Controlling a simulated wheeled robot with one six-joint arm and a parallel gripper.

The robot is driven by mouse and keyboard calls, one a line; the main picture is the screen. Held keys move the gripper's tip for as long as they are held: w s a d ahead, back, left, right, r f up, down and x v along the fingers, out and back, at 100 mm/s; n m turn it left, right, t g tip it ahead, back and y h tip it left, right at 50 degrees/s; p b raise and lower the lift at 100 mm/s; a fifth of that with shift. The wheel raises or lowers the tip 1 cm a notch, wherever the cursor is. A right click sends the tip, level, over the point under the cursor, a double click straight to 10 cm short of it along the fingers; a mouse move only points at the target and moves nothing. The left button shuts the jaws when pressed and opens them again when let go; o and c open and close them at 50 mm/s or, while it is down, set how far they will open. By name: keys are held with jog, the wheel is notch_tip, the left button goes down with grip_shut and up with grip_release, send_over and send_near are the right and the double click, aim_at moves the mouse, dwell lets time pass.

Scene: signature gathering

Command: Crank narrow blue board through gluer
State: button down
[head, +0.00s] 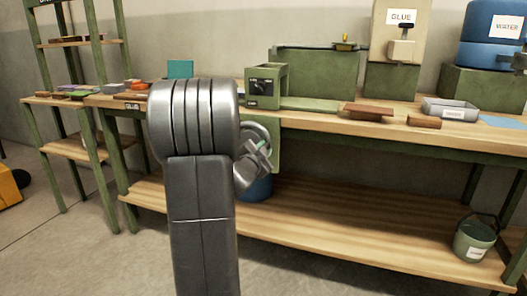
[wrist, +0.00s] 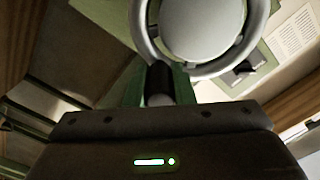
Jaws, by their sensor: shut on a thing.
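The green gluer (head: 265,88) stands on the workbench, just beyond my raised arm. In the wrist view, my gripper (wrist: 160,86) is shut on a dark cylindrical crank handle (wrist: 158,78). A grey round wheel-like part (wrist: 200,28) with a ring around it is just beyond the handle. In the head view my arm hides most of the crank area, and the fingertips cannot be made out. A teal-blue board (head: 180,68) stands at the back of the bench, left of the gluer. I cannot tell whether it is the narrow blue board, and no board shows inside the gluer.
The workbench (head: 330,125) holds brown blocks (head: 368,111) and a grey labelled bin (head: 450,109) right of the gluer. A glue dispenser (head: 400,45) and blue water tank (head: 490,38) stand behind. A green bucket (head: 474,240) sits on the lower shelf, which is largely bare.

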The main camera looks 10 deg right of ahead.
jog(key=c, duration=1.2)
grip_release()
jog(key=shift+c, duration=0.2)
jog(key=shift+s, duration=0.1)
jog(key=shift+s+a, duration=0.3)
jog(key=p+v, duration=0.2)
jog(key=v, duration=1)
jog(key=shift+s+a, duration=0.2)
jog(key=shift+s, duration=0.15)
jog(key=shift+w, duration=0.1)
